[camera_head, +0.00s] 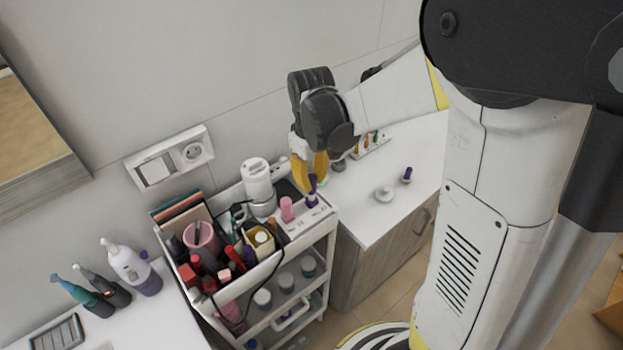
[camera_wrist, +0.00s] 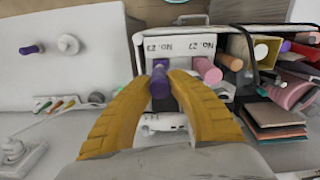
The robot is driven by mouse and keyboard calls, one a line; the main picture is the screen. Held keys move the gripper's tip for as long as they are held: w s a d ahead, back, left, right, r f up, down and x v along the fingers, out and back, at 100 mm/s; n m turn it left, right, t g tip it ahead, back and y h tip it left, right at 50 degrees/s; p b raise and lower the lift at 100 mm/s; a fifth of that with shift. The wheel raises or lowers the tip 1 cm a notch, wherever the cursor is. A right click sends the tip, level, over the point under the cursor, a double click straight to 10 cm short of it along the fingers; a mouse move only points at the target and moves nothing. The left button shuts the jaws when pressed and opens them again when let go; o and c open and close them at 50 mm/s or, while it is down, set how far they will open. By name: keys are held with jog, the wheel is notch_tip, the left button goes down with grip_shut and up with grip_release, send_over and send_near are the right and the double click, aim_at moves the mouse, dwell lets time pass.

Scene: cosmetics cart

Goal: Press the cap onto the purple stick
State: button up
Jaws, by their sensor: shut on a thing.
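A narrow purple stick (camera_head: 312,186) shows at my gripper's fingertips, above the right end of the cart's top ledge, beside a pink cylinder (camera_head: 287,208). In the wrist view the purple stick (camera_wrist: 161,82) lies between the yellow fingers, over the ledge near the label "No. 23". My gripper (camera_head: 314,176) points down and is shut on this purple piece. I cannot make out a seam between cap and stick, or whether the lower end touches the ledge. A second purple piece (camera_head: 407,174) stands apart on the white counter; it also shows in the wrist view (camera_wrist: 31,49).
The white cart (camera_head: 322,222) holds crowded cosmetics left of my gripper. A white bottle-like device (camera_head: 257,184) stands close behind. A white round item (camera_head: 384,194) sits on the counter (camera_head: 372,220), whose front is mostly clear. The wall is close behind.

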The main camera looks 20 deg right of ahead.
jog(key=shift+f+b, duration=1.2)
jog(key=shift+f, duration=0.15)
dwell(1.1)
jog(key=o, duration=1.3)
jog(key=shift+r, duration=0.15)
jog(key=shift+r+p, duration=2.85)
jog(key=shift+r, duration=1.05)
grip_shut()
jog(key=shift+f, duration=0.15)
